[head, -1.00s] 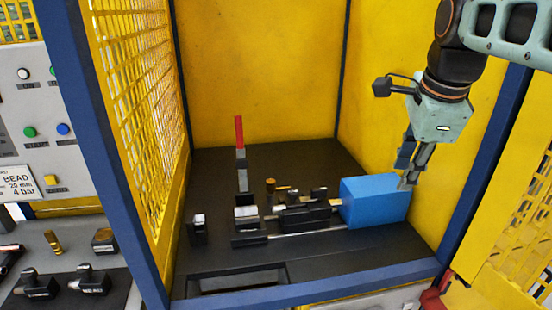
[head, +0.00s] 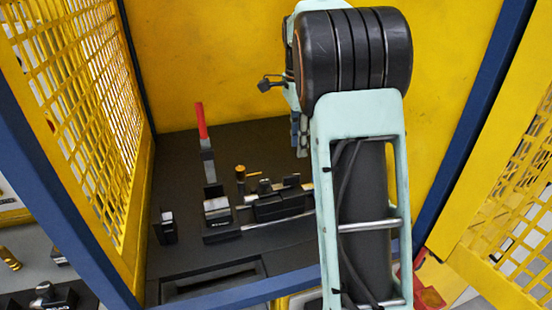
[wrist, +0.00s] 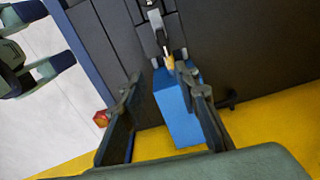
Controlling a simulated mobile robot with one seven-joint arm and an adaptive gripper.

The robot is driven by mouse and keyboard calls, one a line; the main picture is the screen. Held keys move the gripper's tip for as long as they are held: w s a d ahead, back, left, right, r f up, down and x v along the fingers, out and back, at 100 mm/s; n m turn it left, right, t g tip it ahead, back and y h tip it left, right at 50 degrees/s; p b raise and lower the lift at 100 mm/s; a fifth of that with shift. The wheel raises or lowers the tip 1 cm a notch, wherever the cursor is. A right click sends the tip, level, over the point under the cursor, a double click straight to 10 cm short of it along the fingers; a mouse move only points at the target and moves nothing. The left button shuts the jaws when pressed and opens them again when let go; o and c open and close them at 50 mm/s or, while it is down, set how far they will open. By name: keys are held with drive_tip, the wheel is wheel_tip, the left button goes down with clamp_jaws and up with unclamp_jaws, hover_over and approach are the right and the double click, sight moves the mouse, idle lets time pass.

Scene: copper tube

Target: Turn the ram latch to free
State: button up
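A small brass post with a short side lever (head: 241,173), which looks like the ram latch, stands behind the black ram carriage (head: 280,203) in the head view. The lever points right. My gripper is mostly hidden behind my arm in the head view. In the wrist view my gripper (wrist: 158,75) is open, its two dark fingers wide apart with nothing held. The blue block (wrist: 178,115) lies below and between the fingers. A small brass piece (wrist: 168,62) shows at its far end; I cannot tell whether it is the latch.
A red-handled upright lever (head: 202,120) stands left of the latch. A black block (head: 166,227) stands at the left on the dark base plate (head: 185,180). Yellow mesh (head: 75,90) and blue posts enclose the cell. A recessed slot (head: 213,282) lies at the front.

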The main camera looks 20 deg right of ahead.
sight(291, 175)
drive_tip(key=shift+w+a+f+n+y, duration=0.15)
drive_tip(key=shift+w+a+f, duration=0.2)
drive_tip(key=shift+f, duration=0.25)
drive_tip(key=shift+w+a+f+n+y, duration=0.15)
drive_tip(key=shift+w+a+f, duration=0.1)
drive_tip(key=shift+w+f, duration=0.25)
wheel_tip(291, 175, down, 10)
drive_tip(key=shift+s+f+p, duration=0.1)
drive_tip(key=shift+s+p, duration=0.05)
drive_tip(key=shift+p, duration=0.35)
drive_tip(key=shift+c, duration=0.4)
clamp_jaws()
